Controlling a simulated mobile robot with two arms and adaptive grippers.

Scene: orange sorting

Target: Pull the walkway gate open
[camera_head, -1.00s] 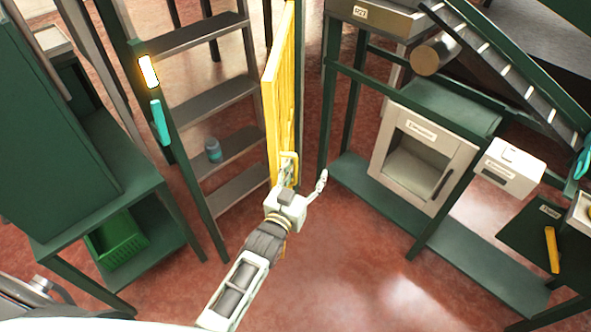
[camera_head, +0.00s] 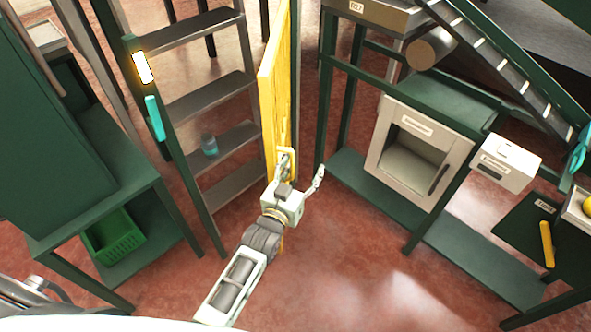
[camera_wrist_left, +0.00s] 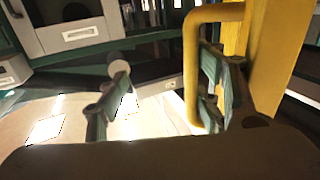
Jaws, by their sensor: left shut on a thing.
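The yellow walkway gate (camera_head: 272,95) stands nearly edge-on in the middle of the head view, beside the grey-stepped ladder. Its yellow loop handle (camera_wrist_left: 191,75) shows large in the left wrist view, with its upright bar beside the right-hand finger. My left gripper (camera_head: 301,177) is at this handle, low on the gate. One finger is at the loop and the other stands out to the right. The jaws hold the handle, although the fingers look well apart. My right gripper is in neither view.
A green bench with a green crate (camera_head: 114,237) stands left of the ladder (camera_head: 213,97). A green workbench (camera_head: 345,170) with a pale box-shaped unit (camera_head: 420,150) stands to the right. The red floor (camera_head: 340,265) in front is clear.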

